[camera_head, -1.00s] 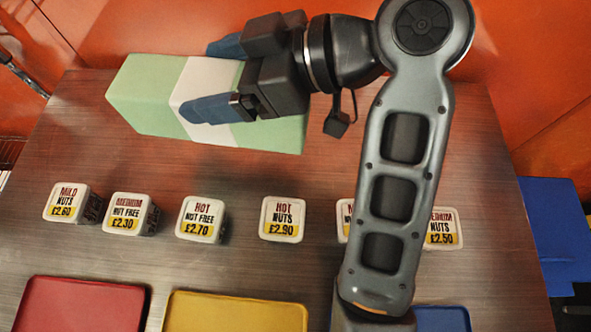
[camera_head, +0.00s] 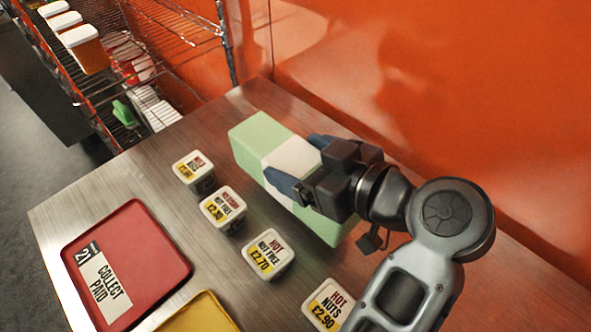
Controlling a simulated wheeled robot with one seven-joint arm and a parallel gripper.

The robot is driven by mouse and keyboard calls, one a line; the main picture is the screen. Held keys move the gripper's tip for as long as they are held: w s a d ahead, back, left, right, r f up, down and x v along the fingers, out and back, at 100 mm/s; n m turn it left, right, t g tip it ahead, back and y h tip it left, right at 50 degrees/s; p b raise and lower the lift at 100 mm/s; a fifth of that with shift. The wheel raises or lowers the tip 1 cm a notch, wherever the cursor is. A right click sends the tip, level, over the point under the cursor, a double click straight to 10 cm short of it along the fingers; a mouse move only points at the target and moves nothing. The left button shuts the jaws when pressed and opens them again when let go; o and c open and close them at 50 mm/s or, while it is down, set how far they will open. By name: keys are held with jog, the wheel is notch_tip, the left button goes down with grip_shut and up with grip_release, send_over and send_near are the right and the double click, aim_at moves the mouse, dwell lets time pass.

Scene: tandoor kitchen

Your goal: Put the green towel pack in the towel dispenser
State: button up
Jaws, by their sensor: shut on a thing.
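The green towel pack (camera_head: 256,135) is a long pale green block with a white band around its middle. My gripper (camera_head: 287,165) is shut on it across the white band, with one blue finger on each side. The pack is over the metal counter, near the orange wall; I cannot tell whether it touches the counter. Its right end is partly hidden behind my gripper. I cannot make out a towel dispenser in this view.
Several labelled tubs (camera_head: 223,209) stand in a row on the counter (camera_head: 150,175), close in front of the pack. A red tray (camera_head: 140,250) and a yellow tray (camera_head: 205,315) lie nearer. A wire shelf rack (camera_head: 185,50) with containers stands at the back left.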

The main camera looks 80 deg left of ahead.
jog(key=shift+s+a+f, duration=0.35)
jog(key=shift+s+f, duration=0.05)
jog(key=shift+s, duration=0.15)
jog(key=shift+f+p, duration=0.45)
jog(key=shift+f, duration=1.6)
jog(key=o, duration=1.1)
